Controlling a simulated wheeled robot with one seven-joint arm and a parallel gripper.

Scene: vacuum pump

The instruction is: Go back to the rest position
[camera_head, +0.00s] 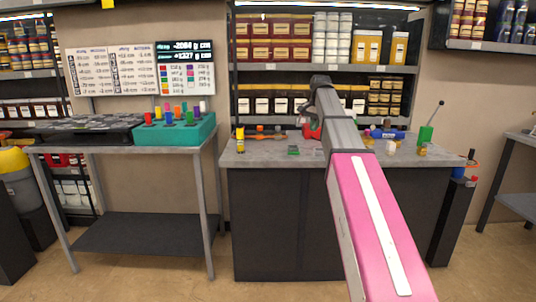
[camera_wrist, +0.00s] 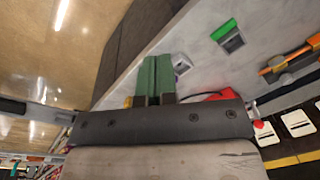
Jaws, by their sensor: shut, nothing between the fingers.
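My gripper (camera_wrist: 156,68) shows in the wrist view, its greenish fingers together with nothing held between them. It is over the grey worktop. In the head view, my arm with its pink and grey links reaches out over the workbench (camera_head: 262,154), and the fingers cannot be made out there. A red object (camera_wrist: 212,95) is partly hidden behind the gripper's dark mount in the wrist view. I cannot tell whether the gripper touches it.
Several small parts lie on the bench, among them a green-topped block (camera_wrist: 226,35) and an orange tool (camera_wrist: 290,62). A green lever device (camera_head: 425,134) stands at right. A side table (camera_head: 120,148) holds a teal box (camera_head: 190,131). Shelves (camera_head: 330,68) stand behind. Floor in front is clear.

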